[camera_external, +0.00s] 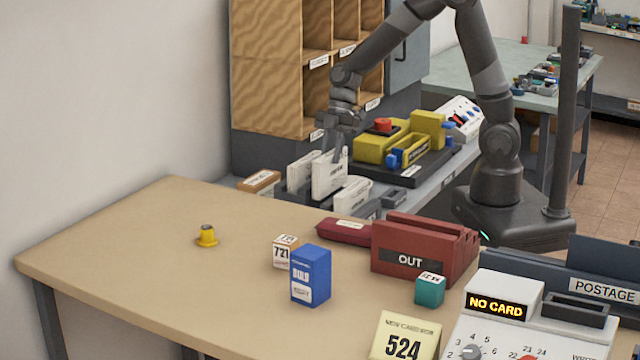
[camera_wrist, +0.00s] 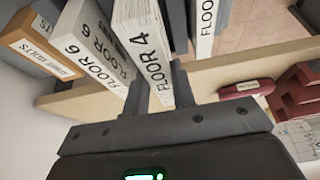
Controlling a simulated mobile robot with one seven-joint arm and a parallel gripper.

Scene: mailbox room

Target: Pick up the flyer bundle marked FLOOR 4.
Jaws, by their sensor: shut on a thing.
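The white flyer bundle marked FLOOR 4 (camera_wrist: 146,45) is between the two fingers of my gripper (camera_wrist: 160,88) in the wrist view. My gripper is shut on it, with a finger along each side. In the external view my gripper (camera_external: 338,150) points down onto a white bundle (camera_external: 328,176) beyond the table's far edge. That bundle stands upright among the others; its print is too small to read there. I cannot tell whether its bottom is clear of the holder.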

